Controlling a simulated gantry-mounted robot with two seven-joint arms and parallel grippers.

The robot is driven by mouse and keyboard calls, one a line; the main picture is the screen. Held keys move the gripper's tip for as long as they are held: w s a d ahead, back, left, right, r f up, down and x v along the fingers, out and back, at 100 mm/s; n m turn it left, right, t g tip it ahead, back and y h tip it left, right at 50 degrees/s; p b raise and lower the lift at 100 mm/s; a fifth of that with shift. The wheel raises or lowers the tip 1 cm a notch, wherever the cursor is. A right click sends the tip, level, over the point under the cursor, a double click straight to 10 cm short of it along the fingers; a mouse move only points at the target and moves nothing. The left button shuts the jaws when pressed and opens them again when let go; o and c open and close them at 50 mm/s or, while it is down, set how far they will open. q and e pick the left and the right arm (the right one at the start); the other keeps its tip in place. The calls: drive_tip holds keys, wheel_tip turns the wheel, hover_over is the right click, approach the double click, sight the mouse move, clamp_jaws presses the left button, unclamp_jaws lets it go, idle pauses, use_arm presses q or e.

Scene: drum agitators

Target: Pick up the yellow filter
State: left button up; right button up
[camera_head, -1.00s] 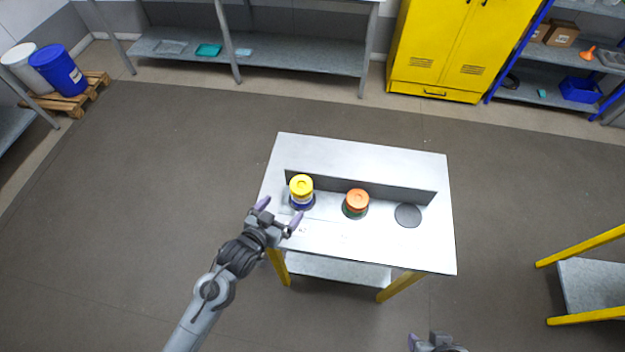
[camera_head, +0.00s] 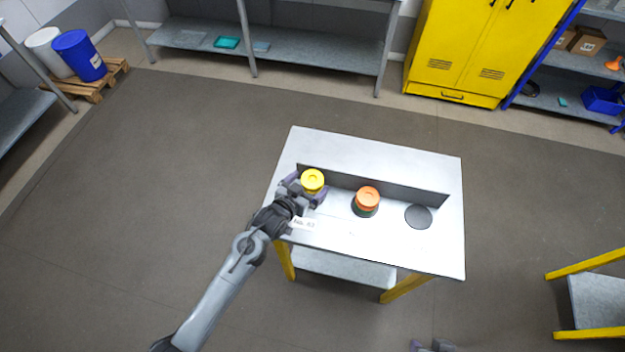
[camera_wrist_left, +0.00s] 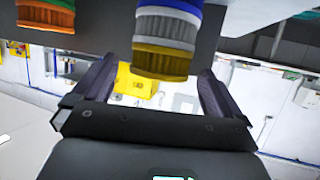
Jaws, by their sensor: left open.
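The yellow filter (camera_head: 313,178) is the top piece of a stack at the left end of the table. In the left wrist view, which shows the stack upside down, the yellow filter (camera_wrist_left: 160,62) sits against white and blue pieces (camera_wrist_left: 165,26). My left gripper (camera_head: 305,188) is open at the stack, with one finger on each side of it. In the wrist view the left gripper (camera_wrist_left: 155,72) shows gaps between its fingers and the filter. The arm hides the lower stack in the head view. My right gripper (camera_head: 433,346) barely shows at the bottom edge.
An orange filter (camera_head: 368,194) tops a second stack in the middle of the table (camera_head: 390,250). A dark round spot (camera_head: 418,216) to its right is bare. A low upright panel (camera_head: 400,190) runs behind the stacks. The front of the table is largely clear.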

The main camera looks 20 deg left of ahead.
use_arm(q)
drive_tip(key=shift+x, duration=0.85)
drive_tip(key=shift+f, duration=0.1)
drive_tip(key=c, duration=1.1)
